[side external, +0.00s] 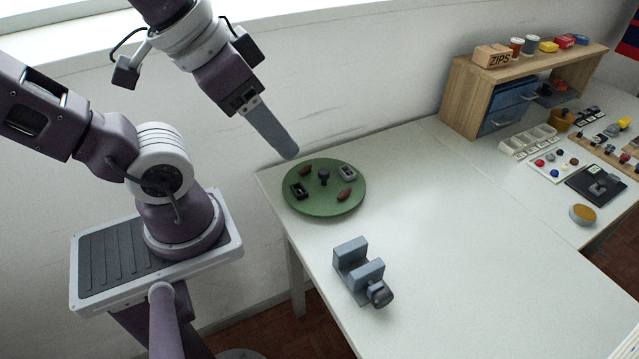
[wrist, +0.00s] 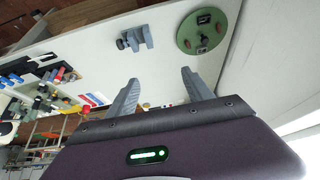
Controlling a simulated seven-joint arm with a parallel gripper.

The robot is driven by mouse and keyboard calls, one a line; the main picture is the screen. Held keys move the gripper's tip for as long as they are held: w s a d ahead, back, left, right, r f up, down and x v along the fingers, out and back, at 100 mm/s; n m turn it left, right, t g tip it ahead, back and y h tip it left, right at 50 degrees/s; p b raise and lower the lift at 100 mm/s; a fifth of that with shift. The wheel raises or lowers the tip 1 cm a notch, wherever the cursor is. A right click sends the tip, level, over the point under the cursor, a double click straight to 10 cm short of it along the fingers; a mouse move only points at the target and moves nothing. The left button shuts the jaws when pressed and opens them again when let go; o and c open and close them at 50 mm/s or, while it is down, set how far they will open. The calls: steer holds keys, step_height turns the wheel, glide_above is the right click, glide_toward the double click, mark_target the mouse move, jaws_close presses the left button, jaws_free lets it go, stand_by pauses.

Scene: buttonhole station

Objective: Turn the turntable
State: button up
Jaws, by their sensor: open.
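The turntable (side external: 322,203) is a round green disc on the white table, near its back left corner. A dark knob (side external: 323,177) stands at its middle. Around the knob sit two brown oval pieces (side external: 344,195), a black open box (side external: 299,191) and a grey open box (side external: 348,173). My gripper (side external: 289,153) is above and behind the turntable, apart from it. In the wrist view my gripper (wrist: 160,88) shows two spread fingers with nothing between them. The turntable (wrist: 187,38) shows there at the upper right, beyond the fingers.
A blue-grey vise (side external: 358,271) stands on the table in front of the turntable. A wooden shelf (side external: 458,98) with a ZIPS box (side external: 492,55) stands at the back right. Trays and small parts (side external: 556,162) crowd the right side. The middle of the table is clear.

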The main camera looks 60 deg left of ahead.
steer(key=shift+c, duration=0.2)
steer(key=shift+w, duration=0.2)
steer(key=shift+c, duration=1)
steer(key=n+g, duration=0.6)
steer(key=n, duration=0.3)
glide_above(324, 171)
step_height(324, 171, down, 21)
steer(key=shift+r, duration=0.2)
step_height(324, 171, down, 8)
steer(key=shift+r, duration=0.2)
steer(key=shift+c, duration=0.2)
jaws_close()
